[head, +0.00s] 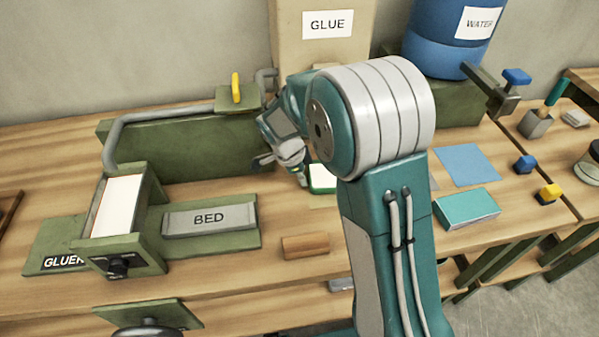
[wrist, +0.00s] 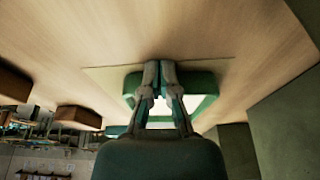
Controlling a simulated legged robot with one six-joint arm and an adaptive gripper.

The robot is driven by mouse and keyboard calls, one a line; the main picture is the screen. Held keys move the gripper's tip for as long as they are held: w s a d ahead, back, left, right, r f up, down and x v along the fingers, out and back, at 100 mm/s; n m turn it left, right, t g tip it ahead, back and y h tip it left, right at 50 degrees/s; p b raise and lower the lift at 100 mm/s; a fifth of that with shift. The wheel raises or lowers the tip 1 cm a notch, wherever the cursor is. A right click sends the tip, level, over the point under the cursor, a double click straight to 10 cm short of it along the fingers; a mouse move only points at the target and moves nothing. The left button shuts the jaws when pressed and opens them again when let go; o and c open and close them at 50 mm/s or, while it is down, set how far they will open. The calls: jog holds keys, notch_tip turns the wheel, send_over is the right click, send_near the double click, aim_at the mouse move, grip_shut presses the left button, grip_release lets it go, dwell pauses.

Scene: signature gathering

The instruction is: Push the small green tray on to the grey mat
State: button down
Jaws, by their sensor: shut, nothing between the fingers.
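The small green tray (head: 322,190) has a green rim and a pale inside. It lies on the table behind my arm and is partly hidden. It also shows in the wrist view (wrist: 204,78), with my fingers across its middle. My gripper (head: 302,180) is shut with nothing held, at the tray's left side in the head view. In the wrist view its fingertips (wrist: 160,64) lie close together in front of the tray; contact cannot be told. A grey sliver (head: 433,183) shows right of my arm, perhaps the grey mat, mostly hidden.
A blue sheet (head: 466,165) and a teal box (head: 466,209) lie to the right. A wooden block (head: 305,246) lies in front. The BED unit (head: 210,219) and green wall-like block (head: 190,150) stand left. A GLUE container (head: 318,55) stands behind.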

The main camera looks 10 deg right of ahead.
aim_at(318, 181)
jog(key=shift+s+d, duration=0.1)
jog(key=shift+d, duration=1.65)
jog(key=shift+r, duration=0.1)
